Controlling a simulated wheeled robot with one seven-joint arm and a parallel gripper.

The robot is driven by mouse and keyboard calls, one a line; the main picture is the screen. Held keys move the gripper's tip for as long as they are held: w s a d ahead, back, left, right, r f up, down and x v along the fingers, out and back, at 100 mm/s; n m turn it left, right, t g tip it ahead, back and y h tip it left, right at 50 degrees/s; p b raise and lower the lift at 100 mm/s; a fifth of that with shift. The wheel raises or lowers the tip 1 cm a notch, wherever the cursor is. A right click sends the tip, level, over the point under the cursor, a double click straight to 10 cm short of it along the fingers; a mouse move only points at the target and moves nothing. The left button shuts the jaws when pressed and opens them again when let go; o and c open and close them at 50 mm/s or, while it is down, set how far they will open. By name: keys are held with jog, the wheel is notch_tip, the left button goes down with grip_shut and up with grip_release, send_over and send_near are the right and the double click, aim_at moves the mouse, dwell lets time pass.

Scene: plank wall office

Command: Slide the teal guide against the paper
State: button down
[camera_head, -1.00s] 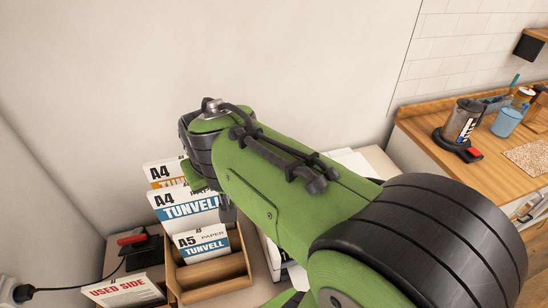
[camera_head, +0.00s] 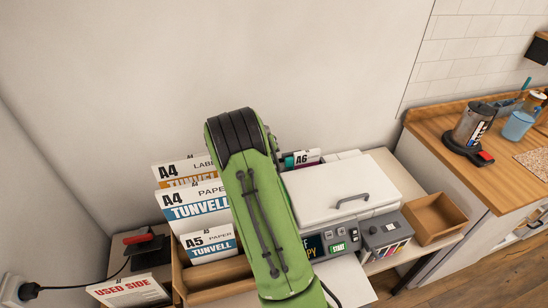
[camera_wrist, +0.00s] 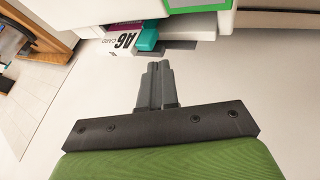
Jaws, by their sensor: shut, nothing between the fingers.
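The teal guide (camera_wrist: 147,38) is a small block at the top of the wrist view, beside the white paper pack marked A6 CARD (camera_wrist: 122,42). The two look close together; I cannot tell whether they touch. In the head view the teal guide (camera_head: 289,162) shows as a small patch just left of the A6 pack (camera_head: 303,156), partly behind my arm. My gripper (camera_wrist: 159,66) is shut and empty, its tips a little short of the guide in the wrist picture. In the head view the fingers are hidden behind my arm.
A white copier (camera_head: 340,190) with a grey handle stands right of my arm. A wooden organizer (camera_head: 215,278) with A4 and A5 packs is at left. An empty wooden bin (camera_head: 436,215) is at right. The wall is behind.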

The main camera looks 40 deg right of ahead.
jog(key=x, duration=0.8)
jog(key=shift+d+f, duration=0.15)
jog(key=shift+f, duration=0.05)
